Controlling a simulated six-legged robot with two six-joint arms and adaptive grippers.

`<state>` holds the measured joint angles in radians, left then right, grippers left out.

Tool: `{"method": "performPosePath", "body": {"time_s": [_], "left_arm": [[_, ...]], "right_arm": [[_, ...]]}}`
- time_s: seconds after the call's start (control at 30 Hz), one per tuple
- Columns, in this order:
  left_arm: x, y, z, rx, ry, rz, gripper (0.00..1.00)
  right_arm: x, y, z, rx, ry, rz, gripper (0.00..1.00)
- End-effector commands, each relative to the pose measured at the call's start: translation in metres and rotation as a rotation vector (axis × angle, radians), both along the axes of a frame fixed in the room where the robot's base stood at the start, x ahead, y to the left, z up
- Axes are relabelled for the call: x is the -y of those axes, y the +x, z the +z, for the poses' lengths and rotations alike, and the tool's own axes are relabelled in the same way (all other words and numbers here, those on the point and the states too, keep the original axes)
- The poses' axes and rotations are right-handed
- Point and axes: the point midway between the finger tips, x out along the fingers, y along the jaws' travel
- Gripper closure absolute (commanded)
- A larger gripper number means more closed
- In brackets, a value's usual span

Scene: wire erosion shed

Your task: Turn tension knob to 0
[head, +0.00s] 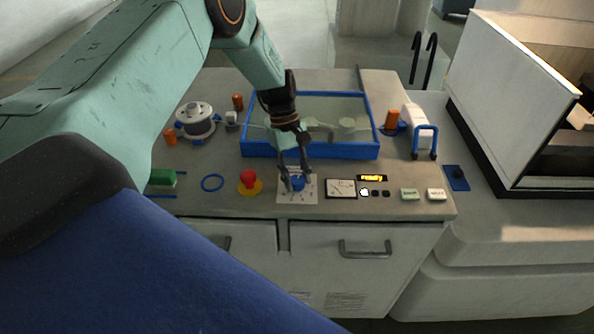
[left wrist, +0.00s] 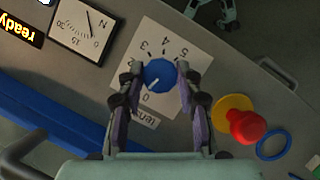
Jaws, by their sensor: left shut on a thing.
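The tension knob is a blue round knob (left wrist: 159,75) with a white pointer line, on a white dial plate (left wrist: 186,39) marked with numbers around it. In the left wrist view its pointer aims to the lower left, roughly toward the 0 mark; the exact reading is hard to tell. In the head view the knob (head: 297,183) sits near the counter's front edge. My left gripper (left wrist: 158,80) comes from above, its two fingers shut on opposite sides of the knob; it also shows in the head view (head: 296,178). My right gripper is not identifiable.
A red mushroom button (head: 248,178) on a yellow base is left of the dial plate. A gauge (head: 341,188) and a lit "ready" display (head: 372,178) are on its right. A blue-rimmed tank (head: 345,152) lies behind. Drawers with handles are below the counter (head: 430,208).

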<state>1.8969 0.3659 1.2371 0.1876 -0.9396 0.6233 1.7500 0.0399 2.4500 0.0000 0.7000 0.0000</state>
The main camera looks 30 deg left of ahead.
Motion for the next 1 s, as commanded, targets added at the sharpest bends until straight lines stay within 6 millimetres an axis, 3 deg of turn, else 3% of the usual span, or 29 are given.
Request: {"method": "performPosePath", "body": {"time_s": [0.4,1.0], "left_arm": [[-0.002,0.001,0.002,0.007,0.003,0.22,0.97],[-0.002,0.001,0.002,0.008,0.002,0.266,0.97]], "right_arm": [[0.0,0.0,0.015,0.0,0.0,0.0,1.0],[0.0,0.0,0.016,0.0,0.0,0.0,1.0]]}}
